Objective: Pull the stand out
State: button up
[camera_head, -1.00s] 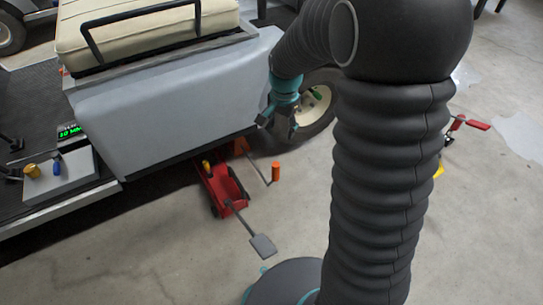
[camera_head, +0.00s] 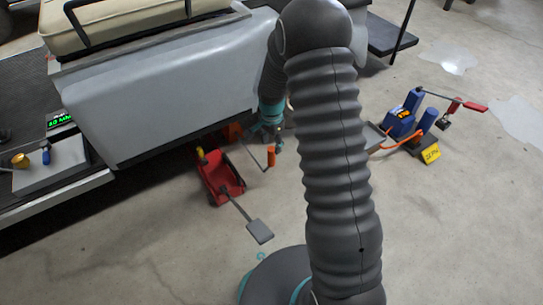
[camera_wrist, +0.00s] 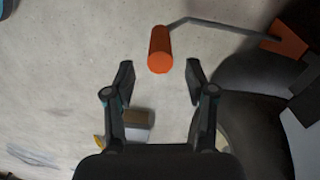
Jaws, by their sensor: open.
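The orange stand (camera_head: 233,132) is partly hidden under the cart's grey side in the head view. It also shows at the upper right in the wrist view (camera_wrist: 288,40). A thin grey rod runs from it to an orange cylindrical grip (camera_head: 271,156), which stands out from under the cart. My gripper (camera_head: 274,140) is just above this grip. In the wrist view the grip (camera_wrist: 160,48) lies just ahead of and between my two open fingers (camera_wrist: 160,70). I cannot tell whether they touch it. The fingers hold nothing.
A red floor jack (camera_head: 220,178) with a grey pedal (camera_head: 259,231) lies left of the grip, partly under the cart (camera_head: 165,85). A blue device with a yellow tag (camera_head: 431,154) stands on the right. The floor in front is mostly clear.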

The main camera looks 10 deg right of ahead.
aim_at(272, 155)
notch_tip(272, 155, down, 7)
jog(key=shift+r+b, duration=0.2)
jog(key=shift+b, duration=0.15)
grip_shut()
